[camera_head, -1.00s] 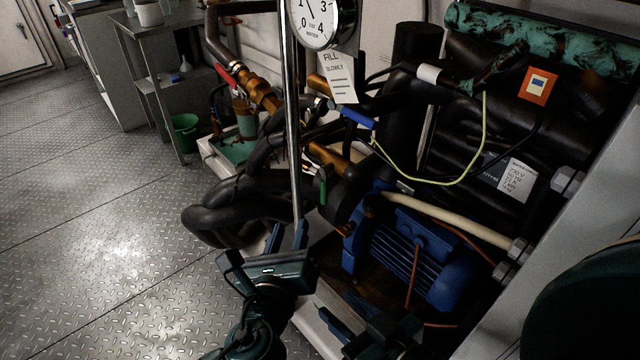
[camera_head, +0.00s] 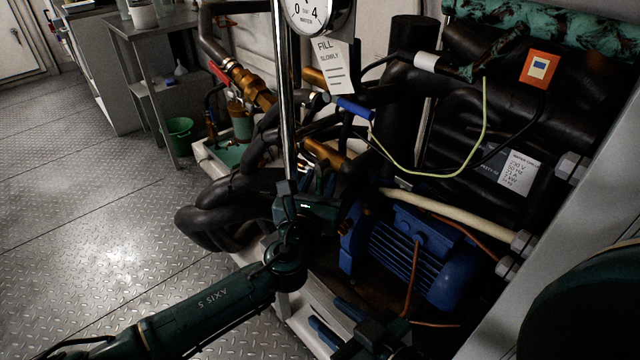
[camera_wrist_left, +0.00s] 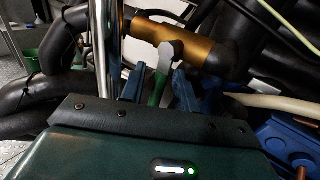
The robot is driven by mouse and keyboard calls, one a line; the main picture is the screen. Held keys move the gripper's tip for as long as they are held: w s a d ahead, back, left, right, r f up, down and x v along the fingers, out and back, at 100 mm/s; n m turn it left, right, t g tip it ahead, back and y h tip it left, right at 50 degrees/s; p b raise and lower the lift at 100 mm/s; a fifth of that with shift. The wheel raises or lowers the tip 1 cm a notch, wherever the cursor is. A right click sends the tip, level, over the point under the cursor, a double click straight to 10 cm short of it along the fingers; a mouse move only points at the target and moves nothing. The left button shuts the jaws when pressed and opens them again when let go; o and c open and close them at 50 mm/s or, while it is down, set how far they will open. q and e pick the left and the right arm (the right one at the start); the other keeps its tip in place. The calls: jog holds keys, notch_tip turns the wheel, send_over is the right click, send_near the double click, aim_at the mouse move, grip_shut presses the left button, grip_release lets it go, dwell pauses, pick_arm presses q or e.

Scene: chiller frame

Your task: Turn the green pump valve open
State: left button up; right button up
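The green pump valve handle (camera_wrist_left: 157,88) shows in the left wrist view, hanging from a brass pipe fitting (camera_wrist_left: 190,46); its upper part is pale metal. In the head view my left gripper mostly hides it. My left gripper (camera_head: 304,192) is open beside the chrome post, in front of the pipes. My right gripper (camera_head: 338,320) is open and empty low in front of the blue motor.
A chrome post (camera_head: 283,110) with a gauge (camera_head: 318,12) and a paper tag (camera_head: 334,66) stands close to my left gripper. Black hoses (camera_head: 215,210) lie left. The blue motor (camera_head: 420,255) and a cream hose (camera_head: 450,217) are right. The floor (camera_head: 90,230) at left is clear.

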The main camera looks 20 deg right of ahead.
pick_arm(q)
jog(key=shift+w+d, duration=0.2)
jog(key=shift+w, duration=0.05)
jog(key=shift+c, duration=0.2)
grip_shut()
dwell(0.3)
